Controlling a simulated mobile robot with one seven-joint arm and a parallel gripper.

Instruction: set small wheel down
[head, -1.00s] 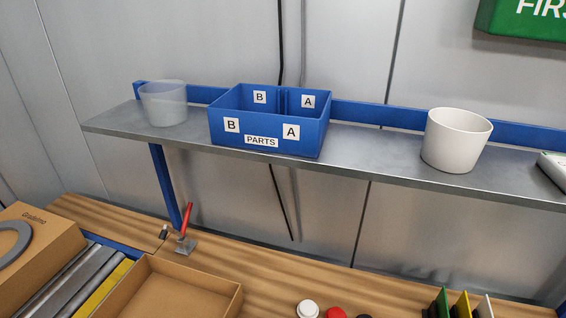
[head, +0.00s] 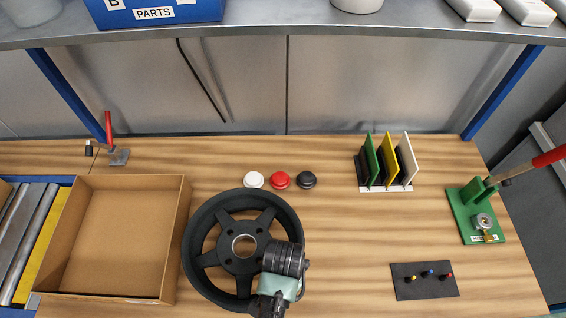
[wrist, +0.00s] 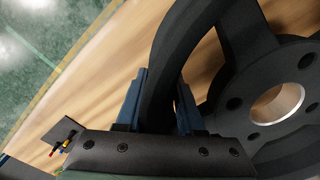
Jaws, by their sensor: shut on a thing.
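A black spoked wheel (head: 203,222) with a pale metal ring at its hub is in the lower middle of the head view, over the wooden bench. It also fills the right of the wrist view (wrist: 245,45). My gripper (wrist: 161,100) is shut on the wheel's rim, with one blue finger on each side of it. In the head view my wrist hides the lower right of the wheel, and the fingers cannot be made out. I cannot tell whether the wheel touches the bench.
An open cardboard box (head: 170,235) is just left of the wheel. White, red and black knobs (head: 280,180) lie behind it. A plate rack (head: 385,188), a green press (head: 470,215) and a dark pad (head: 420,290) stand right. The bench between wheel and pad is clear.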

